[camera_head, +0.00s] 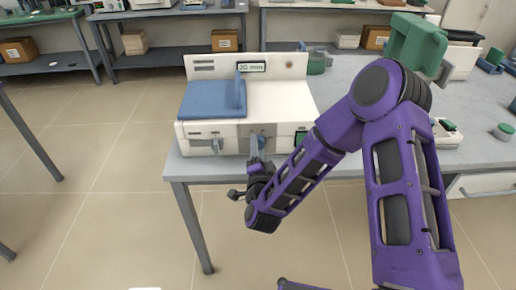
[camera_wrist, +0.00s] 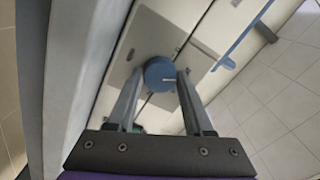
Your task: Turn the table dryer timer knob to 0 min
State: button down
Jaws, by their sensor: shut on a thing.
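The table dryer (camera_head: 270,105) is a white unit with a blue pad on its left side, standing at the left end of the grey table. A small display (camera_head: 251,67) on its back panel reads what looks like 20 min. The round blue timer knob (camera_wrist: 160,74), with a pale pointer mark, is on its front plate in the wrist view. My gripper (camera_wrist: 163,82) has one finger on each side of the knob and is shut on it. In the head view my gripper (camera_head: 258,150) is at the dryer's front face, and the knob is hidden there.
The grey table (camera_head: 352,72) carries a green container (camera_head: 415,45) and other small items to the right of the dryer. A blue bar (camera_wrist: 240,38) sticks out beside the knob in the wrist view. The floor in front and left of the table is clear.

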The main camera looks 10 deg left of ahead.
jog(key=n, duration=0.5)
jog(key=shift+n, duration=0.3)
jog(key=n, duration=0.4)
jog(key=shift+n, duration=0.7)
jog(key=shift+c, duration=1.5)
grip_release()
jog(key=p+v, duration=0.4)
jog(key=v, duration=1.3)
jog(key=shift+s, duration=0.2)
